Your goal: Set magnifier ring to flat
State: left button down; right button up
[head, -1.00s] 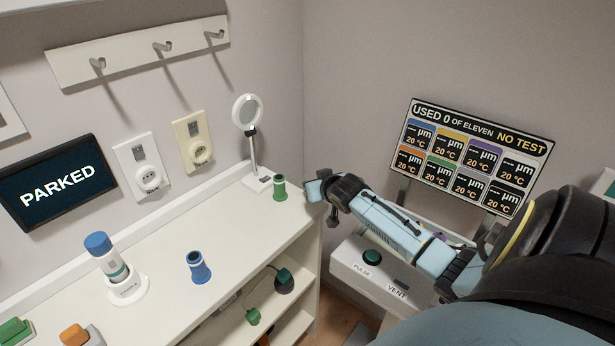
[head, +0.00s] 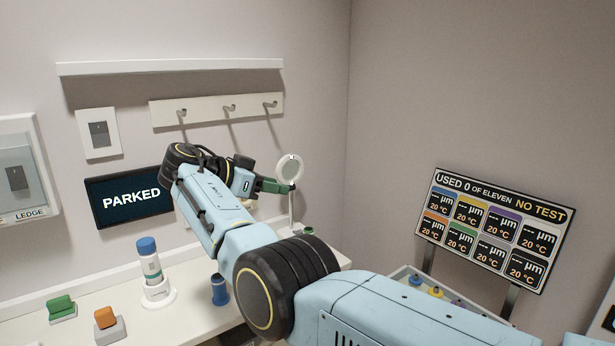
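The magnifier ring (head: 289,169) is a white ring on a thin upright stand at the back right end of the white counter. It appears upright, facing roughly towards me. My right arm reaches across the picture from the lower right, and my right gripper (head: 272,186) is at the ring's lower left edge. The fingertips overlap or meet the rim in the picture; I cannot tell whether they touch it. The finger gap is too small and dark to judge. My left gripper is not in view.
A blue-capped bottle (head: 149,262) in a white holder and a blue spool-shaped piece (head: 219,290) stand on the counter (head: 190,318). Green (head: 61,308) and orange (head: 105,317) blocks lie at left. A PARKED screen (head: 128,197) and hook rail (head: 215,109) are on the wall.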

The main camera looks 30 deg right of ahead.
aim_at(291, 183)
jog(key=z, duration=0.6)
jog(key=i, duration=0.9)
jog(key=u, duration=0.6)
